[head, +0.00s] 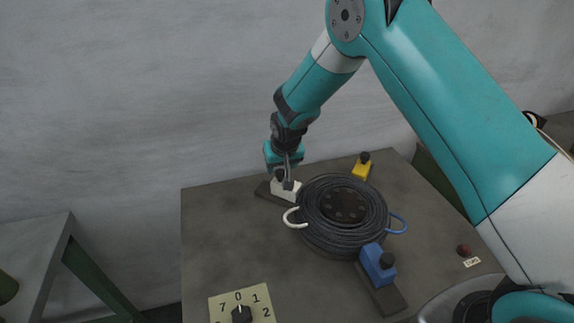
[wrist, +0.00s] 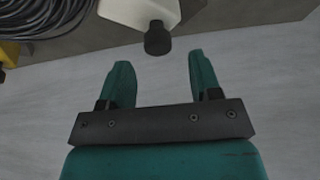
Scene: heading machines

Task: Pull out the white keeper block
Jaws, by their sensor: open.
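The white keeper block (head: 286,191) sits on a dark rail at the back left of the grey table, against the left rear side of the round black coil. In the wrist view the white block (wrist: 136,12) is at the top, with its black knob (wrist: 158,38) pointing toward my gripper. My gripper (head: 288,182) is over the block in the head view and partly hides it. In the wrist view my gripper (wrist: 160,75) has its two teal fingers spread and empty, with the knob just beyond the fingertips, between their lines.
A numbered dial plate (head: 262,304) lies at the front left. A red button (head: 463,250) is at right.

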